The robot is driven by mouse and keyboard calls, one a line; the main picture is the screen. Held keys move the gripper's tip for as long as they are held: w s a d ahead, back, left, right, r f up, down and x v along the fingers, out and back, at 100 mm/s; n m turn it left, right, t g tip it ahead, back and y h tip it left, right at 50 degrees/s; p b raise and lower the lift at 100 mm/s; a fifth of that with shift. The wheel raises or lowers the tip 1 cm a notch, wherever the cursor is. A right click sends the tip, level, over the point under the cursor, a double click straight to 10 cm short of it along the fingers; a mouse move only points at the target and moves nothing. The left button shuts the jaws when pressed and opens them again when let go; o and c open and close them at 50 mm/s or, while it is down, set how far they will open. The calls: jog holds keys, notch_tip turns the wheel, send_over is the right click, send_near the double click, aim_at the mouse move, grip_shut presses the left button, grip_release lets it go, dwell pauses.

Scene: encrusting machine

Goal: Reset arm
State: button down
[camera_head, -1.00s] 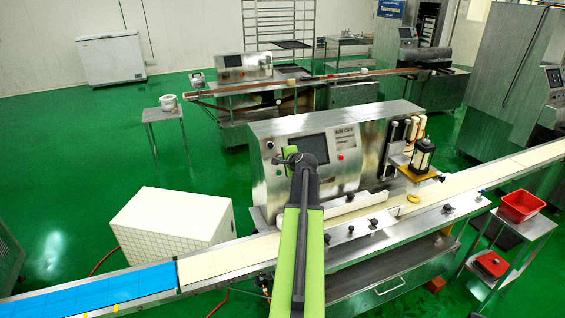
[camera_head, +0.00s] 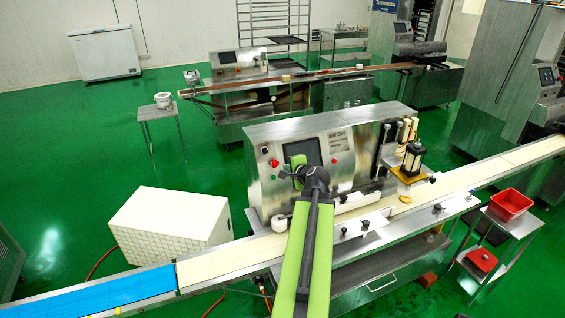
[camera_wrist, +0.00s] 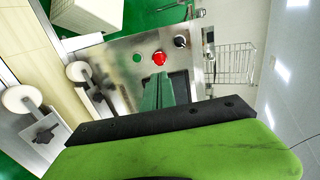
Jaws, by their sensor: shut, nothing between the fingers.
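The encrusting machine (camera_head: 340,160) stands in the middle of the head view, with a dark screen (camera_head: 304,152) on its front. My gripper (camera_head: 299,164) is in front of that screen and partly hides it. In the wrist view my gripper (camera_wrist: 158,92) shows as narrow green fingers, shut and empty, pointing toward the steel panel. A red button (camera_wrist: 159,58), a green button (camera_wrist: 137,58) and a black knob (camera_wrist: 180,41) are on the panel beyond the fingertips. The red button also shows in the head view (camera_head: 274,162), left of my gripper.
A conveyor (camera_head: 222,262) with a blue belt section (camera_head: 90,292) runs along the machine's front, under my arm. A white tiled block (camera_head: 170,228) stands at left. Red trays (camera_head: 510,204) sit on a small stand at right. Green floor is open at left.

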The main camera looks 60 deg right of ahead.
jog(key=shift+s+a+r, duration=0.15)
jog(key=shift+s+a, duration=0.1)
dwell(0.3)
